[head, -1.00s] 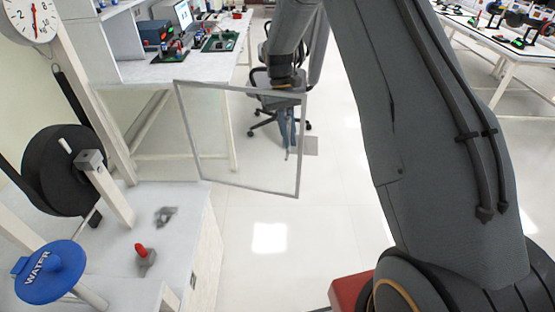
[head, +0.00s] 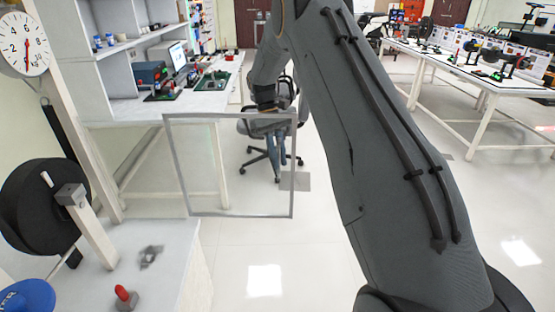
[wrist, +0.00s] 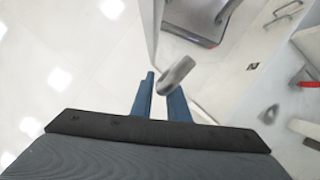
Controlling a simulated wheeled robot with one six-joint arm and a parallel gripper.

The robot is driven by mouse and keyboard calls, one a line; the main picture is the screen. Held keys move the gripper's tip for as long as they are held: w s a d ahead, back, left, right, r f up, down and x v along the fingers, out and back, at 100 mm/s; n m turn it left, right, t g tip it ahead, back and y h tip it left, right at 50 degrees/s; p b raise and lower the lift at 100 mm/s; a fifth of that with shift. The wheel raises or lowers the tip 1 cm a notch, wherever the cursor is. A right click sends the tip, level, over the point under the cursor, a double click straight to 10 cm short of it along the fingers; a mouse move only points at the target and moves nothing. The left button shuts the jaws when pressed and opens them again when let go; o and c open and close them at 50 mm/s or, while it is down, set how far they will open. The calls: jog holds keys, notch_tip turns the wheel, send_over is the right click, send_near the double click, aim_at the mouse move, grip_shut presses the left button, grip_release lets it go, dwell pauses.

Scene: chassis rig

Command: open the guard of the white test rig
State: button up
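The guard (head: 179,178) is a clear pane in a thin grey frame. In the head view it stands swung out over the floor, right of the white test rig (head: 170,240). My gripper (head: 277,176) is at the guard's right side, partly seen through the pane. In the wrist view my gripper (wrist: 163,90) has two blue fingers a little apart. The guard's grey handle (wrist: 179,73) sits at the fingertips, its near end between them and covering the right tip. The guard's edge (wrist: 152,30) rises beyond.
The rig carries a black wheel (head: 38,205), a red-tipped switch (head: 124,297) and a blue WATER knob (head: 25,297). A white workbench (head: 125,110) and an office chair (head: 262,128) stand behind the guard. The floor in front is clear.

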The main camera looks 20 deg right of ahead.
aim_at(273, 135)
jog(key=shift+b+v, duration=0.95)
jog(key=shift+v, duration=3)
jog(key=shift+w, duration=0.1)
